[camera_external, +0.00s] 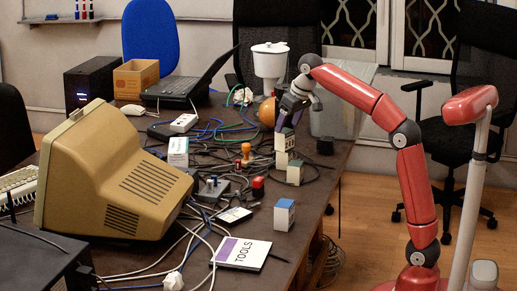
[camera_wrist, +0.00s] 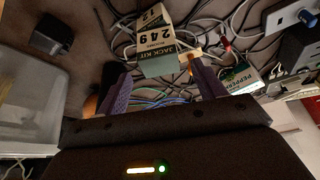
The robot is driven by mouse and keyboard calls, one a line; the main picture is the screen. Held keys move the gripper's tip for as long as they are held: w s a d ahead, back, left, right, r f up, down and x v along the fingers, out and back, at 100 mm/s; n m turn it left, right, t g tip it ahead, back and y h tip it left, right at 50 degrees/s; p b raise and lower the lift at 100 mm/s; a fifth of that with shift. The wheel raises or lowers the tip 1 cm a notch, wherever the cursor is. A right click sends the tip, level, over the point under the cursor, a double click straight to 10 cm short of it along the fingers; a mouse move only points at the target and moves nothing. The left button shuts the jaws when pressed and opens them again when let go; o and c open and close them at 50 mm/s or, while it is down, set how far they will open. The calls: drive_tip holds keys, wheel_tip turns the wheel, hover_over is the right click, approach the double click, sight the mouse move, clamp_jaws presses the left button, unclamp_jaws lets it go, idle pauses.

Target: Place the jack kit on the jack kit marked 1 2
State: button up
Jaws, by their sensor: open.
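A jack kit, a cream box with a grey-green top (camera_wrist: 162,66), shows "JACK KIT" and "249" between the fingers in the wrist view. In the outside view this jack kit (camera_external: 286,140) stands upright on a second cream box (camera_external: 282,160). In the wrist view, a cream box marked "1 2" (camera_wrist: 153,14) shows just beyond it. The lower box's marking is unreadable in the outside view. My gripper (camera_external: 287,122) is open at the top of the stack; its purple fingers (camera_wrist: 162,88) are on both sides of the upper box. Contact is unclear.
Another box with a green-grey top (camera_external: 295,173) stands close in front of the stack. A black box (camera_external: 325,146) is to the right, and a grey bin (camera_wrist: 28,105) is behind. Cables cover the table. A blue-topped box (camera_external: 284,215) is nearer the front.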

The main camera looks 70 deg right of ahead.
drive_tip(key=d+p+v, duration=0.1)
drive_tip(key=v, duration=0.5)
drive_tip(key=shift+a, duration=0.5)
drive_tip(key=shift+s+r, duration=0.1)
drive_tip(key=s+a+f+n, duration=0.1)
drive_tip(key=s+a+f, duration=0.3)
drive_tip(key=s+f, duration=0.4)
drive_tip(key=s+a+f+n+t+y, duration=0.1)
drive_tip(key=s+a+f+n, duration=0.1)
drive_tip(key=s+a+f, duration=0.2)
drive_tip(key=s+a+f+n, duration=0.1)
drive_tip(key=s+a+f, duration=0.3)
drive_tip(key=s+f, duration=0.7)
wheel_tip(320, 180, down, 4)
drive_tip(key=shift+s+a+n+y, duration=0.25)
drive_tip(key=shift+s+n+y, duration=0.05)
drive_tip(key=shift+s+y, duration=0.1)
